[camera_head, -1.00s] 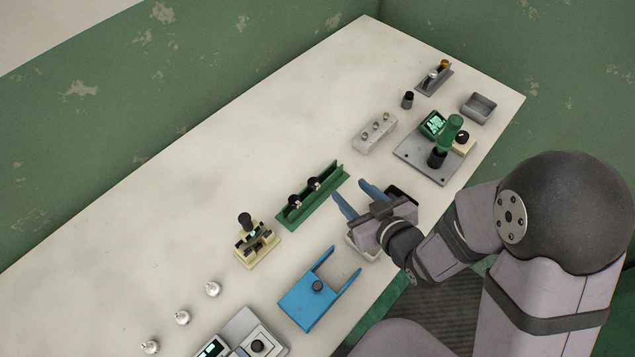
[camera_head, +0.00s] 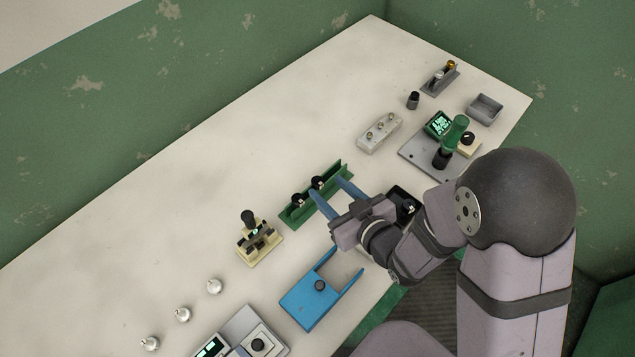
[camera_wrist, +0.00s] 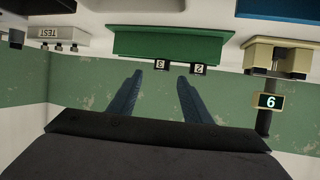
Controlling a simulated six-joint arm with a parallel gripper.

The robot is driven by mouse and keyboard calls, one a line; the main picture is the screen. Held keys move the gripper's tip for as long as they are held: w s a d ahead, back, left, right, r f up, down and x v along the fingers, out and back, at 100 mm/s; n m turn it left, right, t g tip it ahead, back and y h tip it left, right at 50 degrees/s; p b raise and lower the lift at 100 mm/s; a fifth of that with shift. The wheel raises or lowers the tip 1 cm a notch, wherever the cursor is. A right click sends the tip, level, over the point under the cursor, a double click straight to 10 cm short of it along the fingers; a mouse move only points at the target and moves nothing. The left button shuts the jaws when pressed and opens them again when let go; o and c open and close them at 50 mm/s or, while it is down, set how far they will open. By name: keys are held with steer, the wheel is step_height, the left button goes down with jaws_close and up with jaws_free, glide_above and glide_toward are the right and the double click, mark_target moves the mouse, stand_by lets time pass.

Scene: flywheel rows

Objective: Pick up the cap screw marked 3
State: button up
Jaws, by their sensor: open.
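A green rack (camera_head: 330,190) holds two black cap screws side by side. In the wrist view the rack (camera_wrist: 170,42) shows the screw marked 3 (camera_wrist: 161,64) on the left and the screw marked 2 (camera_wrist: 198,69) on the right. In the head view the screw marked 3 (camera_head: 317,182) appears to be the right one and the other (camera_head: 298,200) the left; their marks are too small to read there. My gripper (camera_head: 326,186) is open and empty at the rack's near side. In the wrist view the screw marked 3 lies between the fingertips (camera_wrist: 160,75); contact cannot be told.
A cream fixture with a black knob (camera_head: 259,245) stands left of the rack, a blue forked holder (camera_head: 308,305) nearer me. A pale block with several studs (camera_head: 380,133) and a grey panel with a green lever (camera_head: 455,133) stand right. The table behind the rack is clear.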

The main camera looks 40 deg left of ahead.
mark_target(316, 180)
steer(key=shift+f+p+x, duration=0.25)
steer(key=shift+p+x, duration=0.5)
steer(key=shift+x, duration=1.55)
steer(key=shift+s, duration=0.1)
steer(key=shift+d, duration=0.1)
jaws_close()
